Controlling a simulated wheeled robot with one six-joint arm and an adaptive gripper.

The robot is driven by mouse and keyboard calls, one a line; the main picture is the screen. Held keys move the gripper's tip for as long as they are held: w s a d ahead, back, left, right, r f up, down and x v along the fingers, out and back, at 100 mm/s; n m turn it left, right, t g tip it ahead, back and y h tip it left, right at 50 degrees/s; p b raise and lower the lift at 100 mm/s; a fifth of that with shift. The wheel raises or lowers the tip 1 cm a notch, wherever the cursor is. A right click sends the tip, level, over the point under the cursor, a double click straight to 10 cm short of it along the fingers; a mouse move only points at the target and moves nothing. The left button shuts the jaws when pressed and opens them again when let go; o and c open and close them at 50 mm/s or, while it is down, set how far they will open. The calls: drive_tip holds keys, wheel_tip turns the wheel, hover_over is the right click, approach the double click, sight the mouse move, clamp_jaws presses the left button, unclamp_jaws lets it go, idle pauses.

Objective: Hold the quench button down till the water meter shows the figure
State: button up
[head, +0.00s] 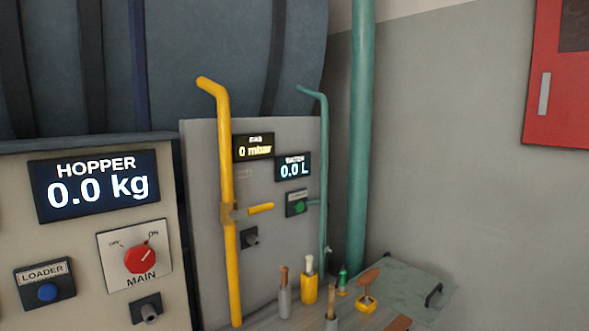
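The water meter (293,168) is a small dark display on the grey panel (199,190). It reads 0.0 L in light figures. Below it on the same panel is a small dark box with a green button (299,208) and a label too small to read; it appears to be the quench button. A thin teal pipe (324,170) runs just right of it. I cannot tell whether the button is pressed, but nothing is seen touching it. My gripper is not in view.
A yellow pipe with a lever (230,211) stands in front of the panel, left of the button. A gas display (253,148) reads 0 mbar. Handled tools (309,287) stand below. The hopper cabinet (90,240) has a red main switch (140,259) and blue loader button (47,292).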

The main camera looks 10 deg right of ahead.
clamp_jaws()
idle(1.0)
